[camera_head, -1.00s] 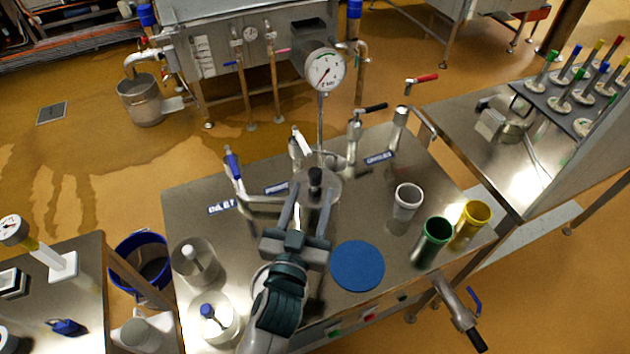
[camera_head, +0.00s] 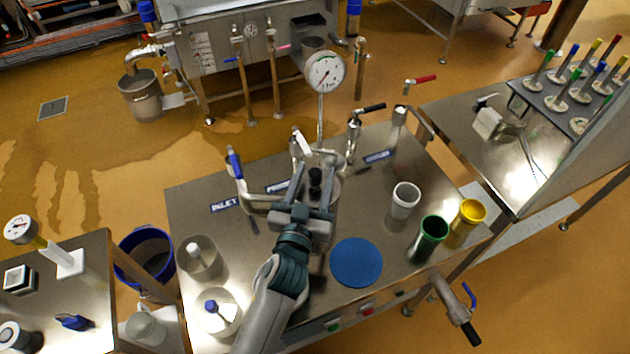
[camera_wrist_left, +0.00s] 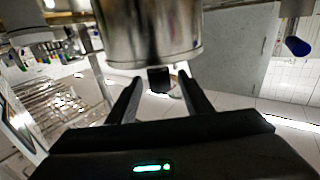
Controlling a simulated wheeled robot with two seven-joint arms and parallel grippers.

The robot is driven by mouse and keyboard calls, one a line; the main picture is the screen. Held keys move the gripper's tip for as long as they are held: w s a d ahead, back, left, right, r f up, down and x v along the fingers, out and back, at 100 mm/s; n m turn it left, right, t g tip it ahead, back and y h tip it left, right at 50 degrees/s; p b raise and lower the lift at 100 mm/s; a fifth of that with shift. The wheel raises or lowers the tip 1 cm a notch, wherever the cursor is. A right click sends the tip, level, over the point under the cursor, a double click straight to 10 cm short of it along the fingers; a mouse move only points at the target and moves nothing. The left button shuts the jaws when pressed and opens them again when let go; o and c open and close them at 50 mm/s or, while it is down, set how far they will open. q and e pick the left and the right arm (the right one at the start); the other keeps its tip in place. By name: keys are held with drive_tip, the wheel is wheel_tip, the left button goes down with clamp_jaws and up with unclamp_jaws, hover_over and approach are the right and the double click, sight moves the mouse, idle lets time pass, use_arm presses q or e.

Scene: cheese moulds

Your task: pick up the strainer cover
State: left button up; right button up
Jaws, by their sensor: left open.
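The strainer cover (camera_head: 334,188) is a round steel lid with a black knob (camera_head: 315,176), on the steel bench among the pipes. My arm partly hides the cover. My left gripper (camera_head: 313,184) is open, its two fingers reaching forward on either side of the knob. In the left wrist view, the black knob (camera_wrist_left: 160,78) shows near the gap between the fingertips (camera_wrist_left: 160,88), beside a shiny steel cylinder (camera_wrist_left: 150,35). I cannot tell whether the fingers touch the knob. My right gripper is not in view.
A pressure gauge (camera_head: 325,72) stands on a thin stem just behind the cover. Valve handles and pipes (camera_head: 236,165) flank it.

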use_arm(q)
drive_tip(key=shift+w+d, duration=0.1)
drive_tip(key=shift+w, duration=0.3)
drive_tip(key=c, duration=1.1)
clamp_jaws()
drive_tip(key=shift+r, duration=0.1)
